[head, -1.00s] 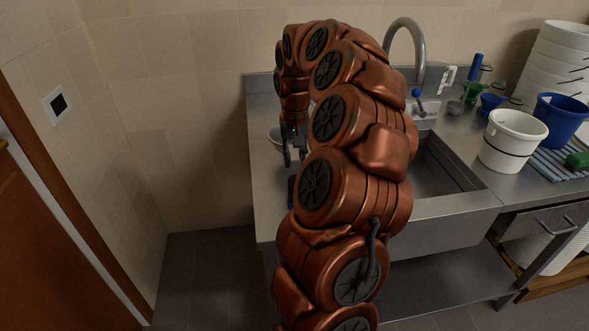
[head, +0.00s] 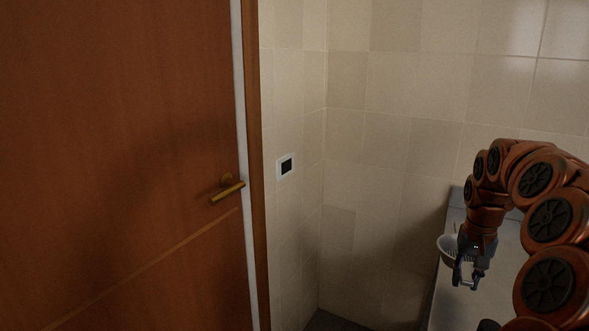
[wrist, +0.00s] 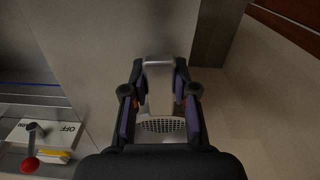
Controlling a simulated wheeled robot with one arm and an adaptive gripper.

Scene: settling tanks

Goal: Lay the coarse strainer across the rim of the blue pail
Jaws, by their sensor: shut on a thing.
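The coarse strainer (wrist: 160,125) shows in the wrist view as a perforated metal part with a pale handle running up between the fingers. My gripper (wrist: 160,75) is shut on this handle. In the head view my gripper (head: 467,283) points down at the right, over the counter. The pale strainer bowl (head: 446,247) shows beside and partly behind it. The fingers hide part of the strainer. The blue pail is in neither current view.
A steel counter (head: 505,240) lies at the right, against tiled wall. A brown door (head: 120,160) with a brass handle fills the left. In the wrist view, a red-knobbed lever (wrist: 31,150) and a plate marked OFF (wrist: 50,132) show at lower left.

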